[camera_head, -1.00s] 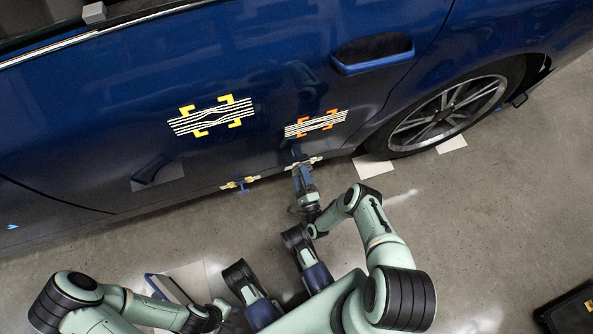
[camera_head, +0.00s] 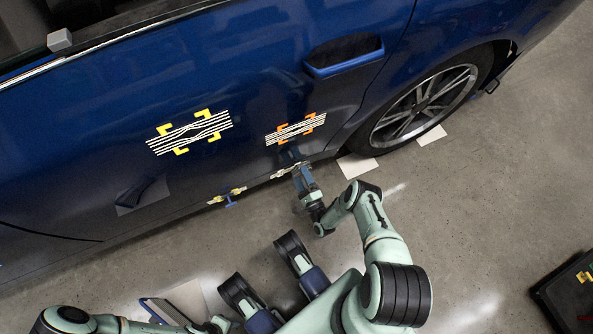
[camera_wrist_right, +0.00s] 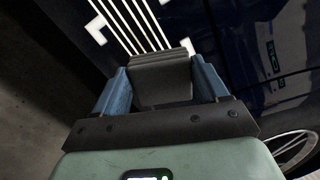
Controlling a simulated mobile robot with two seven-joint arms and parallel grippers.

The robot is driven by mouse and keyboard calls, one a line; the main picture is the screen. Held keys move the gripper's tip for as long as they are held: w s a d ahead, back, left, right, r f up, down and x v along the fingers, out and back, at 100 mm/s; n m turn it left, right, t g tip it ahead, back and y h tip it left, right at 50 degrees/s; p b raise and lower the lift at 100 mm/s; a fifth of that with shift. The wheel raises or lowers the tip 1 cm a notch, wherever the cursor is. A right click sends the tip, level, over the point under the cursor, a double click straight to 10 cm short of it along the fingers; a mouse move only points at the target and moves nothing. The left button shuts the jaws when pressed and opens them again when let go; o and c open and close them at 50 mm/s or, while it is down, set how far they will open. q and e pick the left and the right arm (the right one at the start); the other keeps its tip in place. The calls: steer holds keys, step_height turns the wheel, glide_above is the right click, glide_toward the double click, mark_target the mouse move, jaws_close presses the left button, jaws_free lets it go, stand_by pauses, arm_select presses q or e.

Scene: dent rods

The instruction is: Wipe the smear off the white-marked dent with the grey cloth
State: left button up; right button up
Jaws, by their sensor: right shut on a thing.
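The white-marked dent patch, striped with white corner brackets, shows at the top of the right wrist view (camera_wrist_right: 140,25). In the head view it is a foreshortened strip (camera_head: 284,172) low on the blue door. My right gripper (camera_wrist_right: 163,85) is shut on the grey cloth (camera_wrist_right: 163,76), a dark folded pad between its blue fingers. The cloth appears just in front of the patch; I cannot tell if they touch. The right gripper in the head view (camera_head: 304,178) is beside the car's lower edge. I cannot make out the smear. My left gripper is not visible; only its arm shows.
Yellow-marked (camera_head: 190,132) and orange-marked (camera_head: 296,129) striped patches are higher on the door. Another yellow-marked strip (camera_head: 227,196) is low to the left. The door handle (camera_head: 343,61) and wheel (camera_head: 424,104) lie right. A dark case (camera_head: 568,300) is on the floor.

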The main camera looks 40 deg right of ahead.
steer(key=shift+w+a, duration=0.15)
steer(key=shift+a, duration=0.7)
steer(key=shift+w+a, duration=0.15)
steer(key=shift+a, duration=0.65)
steer(key=shift+w+a+r, duration=0.1)
steer(key=shift+w+a, duration=0.25)
steer(key=shift+a, duration=0.6)
steer(key=shift+w+a, duration=0.3)
steer(key=shift+a, duration=0.6)
steer(key=shift+w+a+r, duration=0.1)
steer(key=shift+w+a, duration=0.25)
steer(key=shift+a, duration=0.6)
